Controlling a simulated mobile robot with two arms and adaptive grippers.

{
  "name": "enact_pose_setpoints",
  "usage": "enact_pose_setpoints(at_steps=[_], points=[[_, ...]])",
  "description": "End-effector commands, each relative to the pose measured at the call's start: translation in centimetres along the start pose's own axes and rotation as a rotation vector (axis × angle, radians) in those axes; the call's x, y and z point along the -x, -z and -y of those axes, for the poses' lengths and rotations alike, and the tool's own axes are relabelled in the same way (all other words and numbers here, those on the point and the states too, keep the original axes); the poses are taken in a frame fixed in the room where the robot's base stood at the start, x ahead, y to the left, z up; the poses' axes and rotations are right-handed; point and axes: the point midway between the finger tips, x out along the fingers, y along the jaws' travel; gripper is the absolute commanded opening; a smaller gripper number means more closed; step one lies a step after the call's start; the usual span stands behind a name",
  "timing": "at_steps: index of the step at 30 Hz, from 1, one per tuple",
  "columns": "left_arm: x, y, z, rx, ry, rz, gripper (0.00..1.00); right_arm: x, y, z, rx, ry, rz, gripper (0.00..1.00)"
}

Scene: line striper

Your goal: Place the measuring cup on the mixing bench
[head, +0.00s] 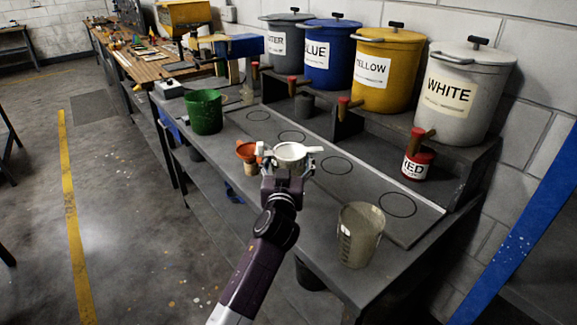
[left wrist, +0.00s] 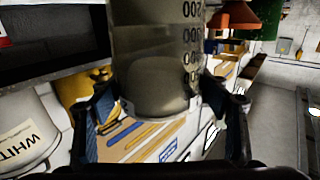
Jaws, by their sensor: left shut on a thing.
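My left gripper (head: 290,153) is shut on a measuring cup with a pale round rim (head: 290,165). In the head view it is over the front part of the grey mixing bench (head: 318,222); I cannot tell whether the cup touches the bench. In the left wrist view the clear cup (left wrist: 155,60) with dark graduation marks sits between the fingers (left wrist: 160,95), and its top end in that picture is cut off. A second, clear graduated cup (head: 360,238) with greyish contents stands upright near the bench's right front. My right gripper is not in view.
Blue (head: 330,60), yellow (head: 388,78) and white (head: 465,100) buckets line the rear shelf. A red can (head: 416,165) stands below. The mat's marked circles look empty.

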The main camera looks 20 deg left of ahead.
Motion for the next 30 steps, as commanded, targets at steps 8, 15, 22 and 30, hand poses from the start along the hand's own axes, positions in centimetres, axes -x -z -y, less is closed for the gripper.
enact_pose_setpoints(at_steps=[8,15,22,30], points=[[0.0,-2.2,0.0,0.001,0.0,-0.005,0.12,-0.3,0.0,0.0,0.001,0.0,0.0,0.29],[0.0,-2.3,0.0,0.001,0.0,-0.005,0.12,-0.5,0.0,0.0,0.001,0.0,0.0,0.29],[0.0,-2.7,0.0,0.001,0.001,0.001,0.87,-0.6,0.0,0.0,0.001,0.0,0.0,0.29],[0.0,-2.7,0.0,0.001,0.001,0.001,0.87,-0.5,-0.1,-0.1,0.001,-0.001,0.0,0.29]])
